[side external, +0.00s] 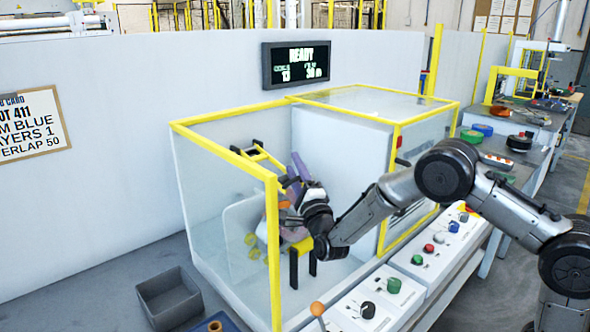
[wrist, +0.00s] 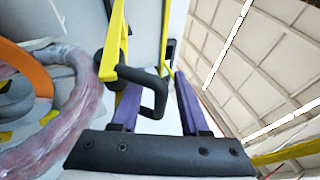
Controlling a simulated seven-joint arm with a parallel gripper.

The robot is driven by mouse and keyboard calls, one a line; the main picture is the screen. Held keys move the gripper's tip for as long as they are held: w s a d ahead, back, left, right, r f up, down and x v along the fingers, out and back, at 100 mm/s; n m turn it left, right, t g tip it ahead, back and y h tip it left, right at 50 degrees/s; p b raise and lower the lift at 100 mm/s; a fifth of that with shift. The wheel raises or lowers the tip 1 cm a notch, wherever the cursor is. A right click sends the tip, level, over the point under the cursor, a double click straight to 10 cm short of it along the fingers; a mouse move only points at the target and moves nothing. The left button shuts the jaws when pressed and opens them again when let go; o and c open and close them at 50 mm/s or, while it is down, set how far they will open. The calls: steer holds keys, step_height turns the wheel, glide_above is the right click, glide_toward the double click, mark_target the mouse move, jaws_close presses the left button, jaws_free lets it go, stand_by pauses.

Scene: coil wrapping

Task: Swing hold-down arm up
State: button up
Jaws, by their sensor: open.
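The hold-down arm is a yellow bar (wrist: 121,45) with a black roller-like end and a black loop handle (wrist: 158,92) in the wrist view. In the side view, yellow and black parts of it (side external: 262,155) show inside the guarded cell, partly hidden by my wrist. My gripper (wrist: 160,88) is open, its two purple fingers pointing up past the handle. The handle's loop overlaps the left finger and lies between the fingers; I cannot tell whether they touch. In the side view my gripper (side external: 296,168) is beside the coil. The film-wrapped coil (wrist: 62,115) is at the left of the wrist view.
Yellow-framed clear guards (side external: 275,240) enclose the cell, with my arm reaching over the front. A control panel (side external: 440,240) with buttons runs along the front. An orange part (wrist: 28,66) sits within the coil. A grey bin (side external: 168,298) stands outside, lower left. The display (side external: 296,64) reads READY.

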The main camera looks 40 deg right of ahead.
steer(key=shift+c, duration=0.2)
jaws_close()
stand_by(1.1)
